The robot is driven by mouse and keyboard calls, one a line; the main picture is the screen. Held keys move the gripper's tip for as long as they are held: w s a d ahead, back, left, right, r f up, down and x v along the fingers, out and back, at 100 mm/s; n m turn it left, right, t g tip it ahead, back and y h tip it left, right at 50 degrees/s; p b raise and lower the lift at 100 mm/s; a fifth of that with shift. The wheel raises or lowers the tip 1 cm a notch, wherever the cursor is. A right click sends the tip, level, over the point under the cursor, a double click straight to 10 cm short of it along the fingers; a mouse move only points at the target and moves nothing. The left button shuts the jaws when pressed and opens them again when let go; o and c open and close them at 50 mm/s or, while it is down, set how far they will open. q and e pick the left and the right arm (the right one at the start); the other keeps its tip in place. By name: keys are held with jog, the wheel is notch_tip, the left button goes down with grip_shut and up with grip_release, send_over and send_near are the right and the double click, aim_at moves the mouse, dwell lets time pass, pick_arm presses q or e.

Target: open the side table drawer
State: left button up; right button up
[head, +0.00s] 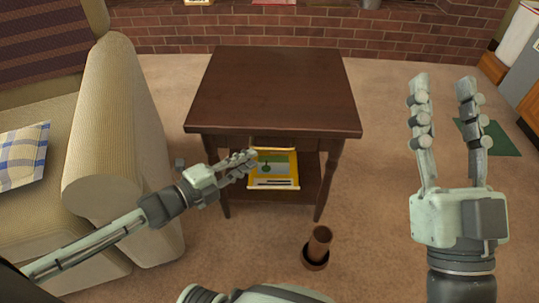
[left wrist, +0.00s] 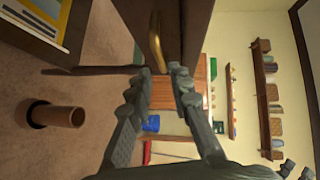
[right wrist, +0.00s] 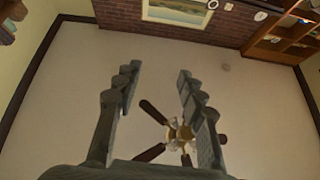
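The dark brown side table (head: 272,90) stands in the middle of the head view. Its drawer front is mostly hidden under the overhanging top. In the left wrist view the brown drawer front (left wrist: 188,25) carries a brass handle (left wrist: 155,40). My left gripper (head: 250,160) is at the table's front, just below the top. In its wrist view the left gripper (left wrist: 161,72) has its fingers apart, with the handle just beyond and between the tips; I cannot tell whether they touch. My right gripper (head: 442,82) is open and empty, raised right of the table.
A yellow-bordered book (head: 273,170) lies on the table's lower shelf. A brown cylindrical object (head: 318,245) stands on the carpet in front. A beige armchair (head: 118,130) is close on the left. Carpet right of the table is mostly clear; a brick wall is behind.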

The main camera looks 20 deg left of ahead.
aim_at(269, 148)
pick_arm(q)
jog(key=b+x, duration=0.1)
jog(key=x, duration=0.6)
jog(key=shift+w+d, duration=0.15)
jog(key=shift+w, duration=0.2)
pick_arm(e)
jog(key=shift+s+d+r+t, duration=0.3)
jog(key=shift+s+r+t, duration=0.2)
jog(key=shift+r+t, duration=0.1)
jog(key=shift+s+d+r+t, duration=0.25)
jog(key=shift+s+r+t, duration=0.2)
jog(key=shift+r+t, duration=0.15)
pick_arm(q)
grip_shut()
